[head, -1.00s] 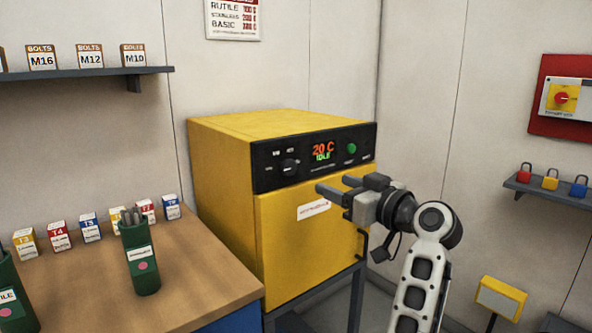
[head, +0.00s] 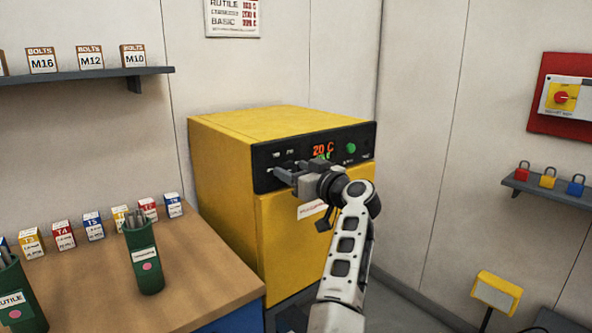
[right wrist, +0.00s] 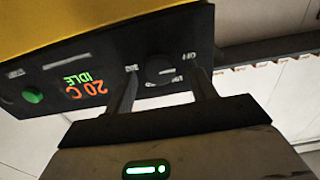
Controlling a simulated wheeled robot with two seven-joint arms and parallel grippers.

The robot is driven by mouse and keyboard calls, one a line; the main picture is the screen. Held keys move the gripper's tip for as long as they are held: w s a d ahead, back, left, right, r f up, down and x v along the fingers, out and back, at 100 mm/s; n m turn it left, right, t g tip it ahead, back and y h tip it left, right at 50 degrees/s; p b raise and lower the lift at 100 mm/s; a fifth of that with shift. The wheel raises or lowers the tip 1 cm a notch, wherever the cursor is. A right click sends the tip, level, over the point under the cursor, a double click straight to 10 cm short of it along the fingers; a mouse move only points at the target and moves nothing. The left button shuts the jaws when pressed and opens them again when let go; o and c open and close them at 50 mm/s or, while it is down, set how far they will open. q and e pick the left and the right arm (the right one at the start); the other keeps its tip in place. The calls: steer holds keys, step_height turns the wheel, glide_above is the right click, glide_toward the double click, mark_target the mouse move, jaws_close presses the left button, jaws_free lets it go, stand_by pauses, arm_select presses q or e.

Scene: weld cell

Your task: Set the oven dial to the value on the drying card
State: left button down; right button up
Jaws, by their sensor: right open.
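The yellow oven (head: 222,180) has a black control panel (head: 262,155) along its top front. Its display (head: 322,150) reads 20 C, with IDLE legible in the right wrist view (right wrist: 84,86). The round black dial (right wrist: 160,70) shows in the right wrist view; in the head view my gripper covers it. My right gripper (head: 281,174) is open at the panel, its fingers on either side of the dial in the right wrist view (right wrist: 166,78). I cannot tell whether they touch it. The drying card (head: 232,18) is on the wall, its numbers too blurred to read. My left gripper is out of view.
A green button (head: 351,148) is right of the display. A wooden bench (head: 190,270) at left holds green rod holders (head: 146,270) and small labelled boxes. A shelf (head: 90,78) hangs above it. Padlocks (head: 547,178) sit on a right wall shelf.

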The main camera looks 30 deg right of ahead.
steer(key=c, duration=1)
steer(key=shift+o, duration=0.2)
